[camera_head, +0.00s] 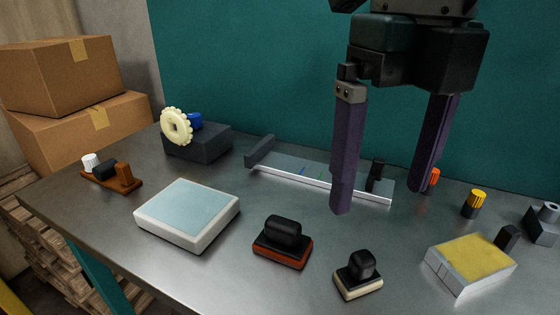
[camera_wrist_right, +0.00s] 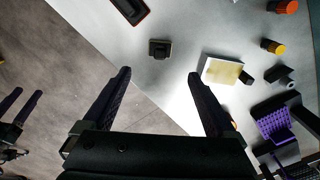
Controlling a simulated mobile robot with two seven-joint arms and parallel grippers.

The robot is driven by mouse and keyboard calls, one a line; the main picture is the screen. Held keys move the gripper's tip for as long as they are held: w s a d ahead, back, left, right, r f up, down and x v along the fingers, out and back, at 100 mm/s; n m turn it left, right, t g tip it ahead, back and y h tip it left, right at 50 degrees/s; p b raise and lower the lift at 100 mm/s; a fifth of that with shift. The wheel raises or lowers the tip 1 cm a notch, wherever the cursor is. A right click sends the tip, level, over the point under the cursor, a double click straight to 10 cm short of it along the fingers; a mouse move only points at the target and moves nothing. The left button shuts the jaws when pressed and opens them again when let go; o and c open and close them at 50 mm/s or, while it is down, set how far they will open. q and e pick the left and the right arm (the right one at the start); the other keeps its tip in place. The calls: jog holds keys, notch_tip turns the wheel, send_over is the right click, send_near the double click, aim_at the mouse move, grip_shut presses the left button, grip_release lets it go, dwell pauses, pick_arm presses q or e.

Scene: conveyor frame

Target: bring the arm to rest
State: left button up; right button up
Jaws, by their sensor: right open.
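My right gripper (camera_head: 380,200) hangs over the right half of the metal table, its two long purple fingers wide apart with nothing held between them. In the right wrist view its fingers (camera_wrist_right: 160,73) are also spread and empty. A small black-handled stamp with a cream base (camera_head: 358,283) lies in front of it on the table. A second dark pair of fingers, which looks like my left gripper (camera_wrist_right: 29,91), shows apart at the left edge of the wrist view, over the floor. My left gripper does not show in the head view.
The table (camera_head: 215,270) holds a pale-blue pad (camera_head: 188,213), a red-based stamp (camera_head: 283,240), a yellow pad (camera_head: 470,256), a metal rail (camera_head: 310,183), a dark block with a cream gear (camera_head: 177,127) and an orange knob (camera_head: 433,178). Cardboard boxes (camera_head: 60,75) stand left. A teal wall is behind.

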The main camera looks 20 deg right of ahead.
jog(key=shift+r, duration=0.55)
